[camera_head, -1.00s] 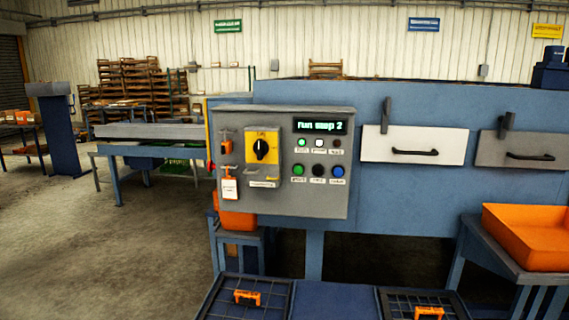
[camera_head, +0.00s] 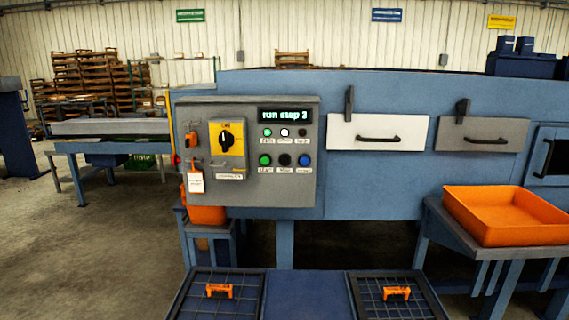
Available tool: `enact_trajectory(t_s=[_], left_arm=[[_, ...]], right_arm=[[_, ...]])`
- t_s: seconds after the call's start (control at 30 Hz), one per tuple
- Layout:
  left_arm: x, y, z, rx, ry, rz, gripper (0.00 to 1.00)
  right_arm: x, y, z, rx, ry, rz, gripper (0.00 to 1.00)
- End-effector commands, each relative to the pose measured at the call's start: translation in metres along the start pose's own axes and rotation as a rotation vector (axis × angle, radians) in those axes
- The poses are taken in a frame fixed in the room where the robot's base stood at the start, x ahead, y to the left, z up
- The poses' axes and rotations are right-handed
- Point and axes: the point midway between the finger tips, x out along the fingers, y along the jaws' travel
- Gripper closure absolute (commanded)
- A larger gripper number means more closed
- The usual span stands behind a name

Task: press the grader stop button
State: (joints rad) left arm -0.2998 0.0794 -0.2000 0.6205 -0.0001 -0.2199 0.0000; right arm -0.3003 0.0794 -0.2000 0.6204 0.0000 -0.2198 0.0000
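The grey control panel (camera_head: 245,190) is on the front of the blue grader (camera_head: 375,185), left of the picture's middle. Its lower row holds a green button (camera_head: 265,160), a black button (camera_head: 285,160) and a blue button (camera_head: 304,160). The small white labels below them are too blurred to read surely, so I cannot tell which one is marked stop. A lit display (camera_head: 285,115) reads "run step" and a blurred digit. A yellow plate with a black rotary switch (camera_head: 227,141) is left of the buttons. Neither of my grippers is in view.
Two dark mesh covers with orange handles (camera_head: 219,290) (camera_head: 397,293) lie low in front. An orange tray (camera_head: 511,214) rests on a blue stand at right. A white tag (camera_head: 196,182) hangs at the panel's left. Open floor (camera_head: 90,250) is at left.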

Motion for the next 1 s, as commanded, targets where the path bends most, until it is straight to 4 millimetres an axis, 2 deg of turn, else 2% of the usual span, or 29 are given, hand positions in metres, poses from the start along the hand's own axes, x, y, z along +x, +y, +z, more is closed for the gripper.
enact_trajectory(t_s=[0.03,0.2,1.0], left_arm=[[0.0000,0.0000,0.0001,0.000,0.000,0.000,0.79],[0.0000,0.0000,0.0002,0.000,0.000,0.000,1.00],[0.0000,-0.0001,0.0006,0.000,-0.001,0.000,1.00]], right_arm=[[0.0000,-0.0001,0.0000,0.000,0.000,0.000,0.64],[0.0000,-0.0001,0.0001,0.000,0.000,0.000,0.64],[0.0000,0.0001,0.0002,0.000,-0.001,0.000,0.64]])
